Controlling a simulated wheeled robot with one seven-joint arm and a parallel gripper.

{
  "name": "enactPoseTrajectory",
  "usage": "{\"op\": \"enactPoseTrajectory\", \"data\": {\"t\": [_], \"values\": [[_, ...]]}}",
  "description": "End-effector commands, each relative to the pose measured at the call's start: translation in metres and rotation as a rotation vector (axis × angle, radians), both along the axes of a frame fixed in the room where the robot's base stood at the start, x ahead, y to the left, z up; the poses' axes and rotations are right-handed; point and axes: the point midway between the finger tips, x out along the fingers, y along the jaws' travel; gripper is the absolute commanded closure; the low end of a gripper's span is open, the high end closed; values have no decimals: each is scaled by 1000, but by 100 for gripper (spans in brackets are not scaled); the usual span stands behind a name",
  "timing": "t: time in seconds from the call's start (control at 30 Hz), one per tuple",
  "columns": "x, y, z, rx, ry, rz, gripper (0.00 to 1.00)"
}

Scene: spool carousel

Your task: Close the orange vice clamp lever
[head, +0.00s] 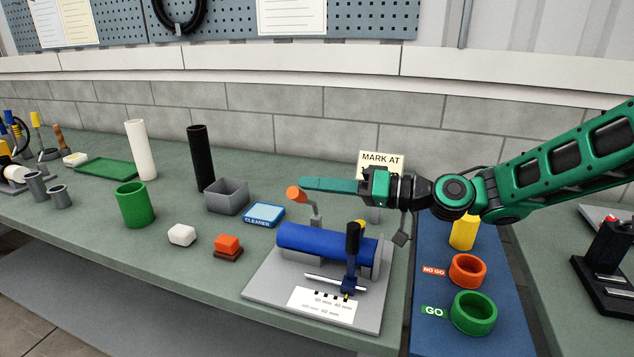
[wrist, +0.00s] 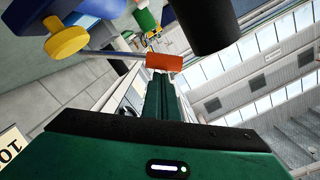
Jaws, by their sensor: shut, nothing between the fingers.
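The orange lever knob (head: 295,194) tops a bent grey stem (head: 315,213) that leans left behind the blue cylinder (head: 325,244) lying in the grey vice (head: 272,268). In the wrist view the orange knob (wrist: 165,62) shows just beyond my fingertips. My gripper (head: 304,184) is shut and empty, its green fingers pointing left with their tips beside the knob. The shut fingers also show in the wrist view (wrist: 159,78). I cannot tell whether the tips touch the knob.
A grey bin (head: 227,195), a blue cleaner box (head: 264,214) and an orange block (head: 228,244) are left. A blue board with a green ring (head: 473,313) is right.

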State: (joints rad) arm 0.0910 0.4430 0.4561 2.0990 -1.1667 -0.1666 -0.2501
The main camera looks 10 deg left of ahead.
Motion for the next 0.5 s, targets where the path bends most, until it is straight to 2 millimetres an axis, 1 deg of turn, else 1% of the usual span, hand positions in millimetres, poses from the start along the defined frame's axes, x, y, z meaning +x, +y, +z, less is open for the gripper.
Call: {"op": "enactPoseTrajectory", "data": {"t": [0.13,0.3,0.5], "values": [[-4,0,-3,-1,1,1,100],[-17,1,-14,0,2,1,100],[-17,1,-14,0,0,0,100]]}}
